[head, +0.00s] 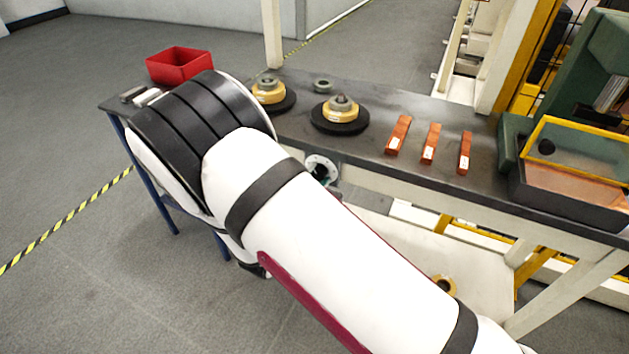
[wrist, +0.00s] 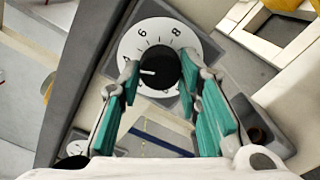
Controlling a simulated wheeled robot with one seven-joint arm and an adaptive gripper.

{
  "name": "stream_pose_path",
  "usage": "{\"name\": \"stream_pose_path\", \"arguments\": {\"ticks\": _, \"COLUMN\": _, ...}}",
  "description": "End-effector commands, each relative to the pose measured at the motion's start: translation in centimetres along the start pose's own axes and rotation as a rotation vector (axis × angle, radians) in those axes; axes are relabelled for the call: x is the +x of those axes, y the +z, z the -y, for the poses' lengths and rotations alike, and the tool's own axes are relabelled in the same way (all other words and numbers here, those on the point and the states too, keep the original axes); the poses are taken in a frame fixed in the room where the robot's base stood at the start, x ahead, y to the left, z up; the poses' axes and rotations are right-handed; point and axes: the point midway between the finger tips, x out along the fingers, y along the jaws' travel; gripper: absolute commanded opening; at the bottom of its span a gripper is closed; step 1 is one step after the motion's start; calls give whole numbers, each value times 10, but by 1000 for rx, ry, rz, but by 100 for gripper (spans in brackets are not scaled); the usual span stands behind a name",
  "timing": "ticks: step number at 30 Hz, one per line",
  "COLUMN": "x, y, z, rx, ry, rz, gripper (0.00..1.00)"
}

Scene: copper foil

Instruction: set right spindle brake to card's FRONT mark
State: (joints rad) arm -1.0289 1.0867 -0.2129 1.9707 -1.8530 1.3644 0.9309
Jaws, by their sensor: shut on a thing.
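In the wrist view a round white dial (wrist: 128,46) carries black numbers; 6 and 8 read clearly, and my left finger partly covers those on the left side. Its black knob (wrist: 163,68) has a white pointer line directed left. My gripper (wrist: 160,74), with teal pads, is shut on the knob, one finger at each side. A second dial (wrist: 72,149) shows partly at lower left. In the head view a white dial (head: 313,162) shows on the bench front beside my arm, which hides most of my gripper. I cannot make out a card or a FRONT mark.
On the dark bench (head: 375,176) stand two yellow spools (head: 270,90) (head: 341,109) on black discs. Several labelled copper-coloured bars (head: 429,143) lie right of them. A red bin (head: 180,65) is at the far left, a black tray (head: 570,190) at the right end.

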Motion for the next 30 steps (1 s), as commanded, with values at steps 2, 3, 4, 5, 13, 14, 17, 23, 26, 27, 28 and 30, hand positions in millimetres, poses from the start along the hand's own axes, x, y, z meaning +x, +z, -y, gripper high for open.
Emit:
{"name": "stream_pose_path", "arguments": {"ticks": 2, "x": 2, "y": 0, "z": 2, "rx": 74, "ry": -1, "rz": 3, "gripper": 4}}
{"name": "stream_pose_path", "arguments": {"ticks": 3, "x": 2, "y": -1, "z": 2, "rx": 112, "ry": -1, "rz": 2, "gripper": 4}}
{"name": "stream_pose_path", "arguments": {"ticks": 4, "x": 2, "y": -1, "z": 2, "rx": 141, "ry": -1, "rz": 2, "gripper": 4}}
{"name": "stream_pose_path", "arguments": {"ticks": 5, "x": 2, "y": -1, "z": 2, "rx": 170, "ry": -2, "rz": 2, "gripper": 4}}
{"name": "stream_pose_path", "arguments": {"ticks": 13, "x": 2, "y": -1, "z": 2, "rx": 426, "ry": -1, "rz": 4, "gripper": 4}}
{"name": "stream_pose_path", "arguments": {"ticks": 14, "x": 2, "y": -1, "z": 2, "rx": 455, "ry": -2, "rz": 4, "gripper": 4}}
{"name": "stream_pose_path", "arguments": {"ticks": 17, "x": 2, "y": -1, "z": 3, "rx": 550, "ry": -2, "rz": 4, "gripper": 4}}
{"name": "stream_pose_path", "arguments": {"ticks": 23, "x": 2, "y": -1, "z": 4, "rx": 739, "ry": -1, "rz": 4, "gripper": 4}}
{"name": "stream_pose_path", "arguments": {"ticks": 26, "x": 2, "y": -1, "z": 4, "rx": 825, "ry": -1, "rz": 4, "gripper": 4}}
{"name": "stream_pose_path", "arguments": {"ticks": 27, "x": 2, "y": -1, "z": 3, "rx": 858, "ry": -1, "rz": 5, "gripper": 4}}
{"name": "stream_pose_path", "arguments": {"ticks": 28, "x": 2, "y": -1, "z": 4, "rx": 880, "ry": -1, "rz": 4, "gripper": 4}}
{"name": "stream_pose_path", "arguments": {"ticks": 30, "x": 1, "y": -1, "z": 4, "rx": 933, "ry": -2, "rz": 4, "gripper": 4}}
